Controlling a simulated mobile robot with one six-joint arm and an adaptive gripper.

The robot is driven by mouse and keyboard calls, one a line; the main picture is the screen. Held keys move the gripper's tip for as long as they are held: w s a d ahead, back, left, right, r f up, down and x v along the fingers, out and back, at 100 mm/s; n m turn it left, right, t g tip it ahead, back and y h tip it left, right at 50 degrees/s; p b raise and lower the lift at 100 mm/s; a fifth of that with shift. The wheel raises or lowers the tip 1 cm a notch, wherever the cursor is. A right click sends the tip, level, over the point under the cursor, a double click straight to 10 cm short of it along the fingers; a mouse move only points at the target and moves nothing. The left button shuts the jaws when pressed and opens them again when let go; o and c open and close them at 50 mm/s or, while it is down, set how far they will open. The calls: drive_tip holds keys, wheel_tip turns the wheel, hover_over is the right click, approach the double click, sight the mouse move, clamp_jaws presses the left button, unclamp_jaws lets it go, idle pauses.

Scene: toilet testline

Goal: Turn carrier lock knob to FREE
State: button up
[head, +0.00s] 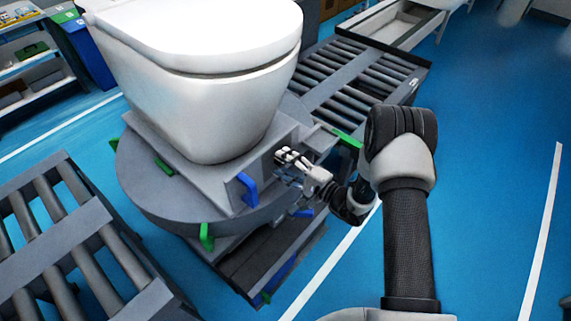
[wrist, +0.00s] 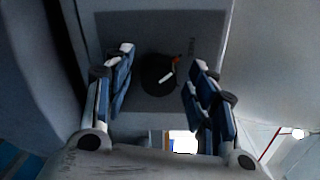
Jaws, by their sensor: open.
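The carrier lock knob (wrist: 158,75) is a dark round knob with a white pointer line and a small orange mark at its upper right, set in a dark panel (wrist: 125,22). In the wrist view it lies between the two blue-padded fingers of my open gripper, with a gap on both sides. Small lettering beside the knob is unreadable. In the head view my gripper (head: 287,160) is at the side face of the grey carrier (head: 222,178), which bears a white toilet (head: 205,105). There the gripper hides the knob. I cannot tell whether the fingertips touch the panel.
A blue handle (head: 248,189) sticks out left of my gripper. Green tabs (head: 206,236) edge the round turntable (head: 150,205) under the carrier. Roller conveyors stand at the lower left (head: 75,240) and behind (head: 350,80). Blue floor (head: 490,170) on the right is clear.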

drive_tip(key=v, duration=1.2)
drive_tip(key=shift+r, duration=0.1)
drive_tip(key=s+a+r+n+g+y, duration=0.1)
drive_tip(key=s+a+r+n+g, duration=0.35)
drive_tip(key=r, duration=0.25)
drive_tip(key=s+a+r+n+g, duration=0.3)
drive_tip(key=s+r+g, duration=0.2)
drive_tip(key=r, duration=0.3)
drive_tip(key=s+d+r+n+g+h, duration=0.1)
drive_tip(key=s+r+h, duration=0.15)
drive_tip(key=s, duration=0.25)
drive_tip(key=s+d+r+n+g+h, duration=0.1)
drive_tip(key=s+r+n+g+h, duration=0.15)
drive_tip(key=s, duration=0.35)
drive_tip(key=s+d+r+t+h, duration=0.2)
drive_tip(key=s+d+t+h, duration=0.1)
drive_tip(key=d+h, duration=0.2)
drive_tip(key=s+d+r+t+h, duration=0.3)
drive_tip(key=d+t+h, duration=0.1)
drive_tip(key=d, duration=0.4)
drive_tip(key=shift+r+m+h, duration=0.3)
drive_tip(key=shift+h, duration=0.1)
